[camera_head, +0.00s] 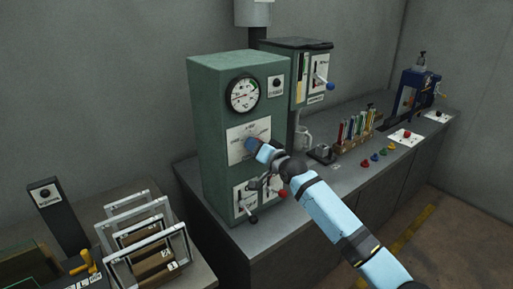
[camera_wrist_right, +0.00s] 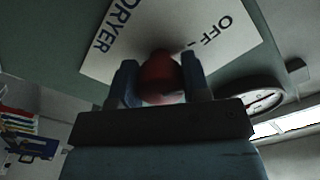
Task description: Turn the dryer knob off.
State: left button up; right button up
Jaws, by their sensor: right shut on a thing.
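The dryer knob (camera_wrist_right: 160,80) is red and sits on a white plate (camera_wrist_right: 217,32) lettered DRYER and OFF in the right wrist view. In the head view the plate (camera_head: 237,152) is on the front of a green cabinet (camera_head: 215,125), below a round gauge (camera_head: 243,94). My right gripper (camera_head: 252,145) is at the plate, its fingers on either side of the knob and shut on it. The gripper hides the knob in the head view. Which way the knob points is too dark to tell. My left gripper is not in view.
Below the plate are lever panels with a black-knobbed lever (camera_head: 252,218) and a red knob (camera_head: 283,193), close under my right arm. Metal frames (camera_head: 145,225) stand at lower left.

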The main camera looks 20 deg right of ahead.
jog(key=shift+n, duration=0.5)
jog(key=o, duration=0.9)
jog(key=shift+s+f, duration=0.1)
jog(key=shift+s+d, duration=0.15)
jog(key=shift+s, duration=0.15)
jog(key=shift+b+v, duration=1.1)
jog(key=shift+v, duration=5.45)
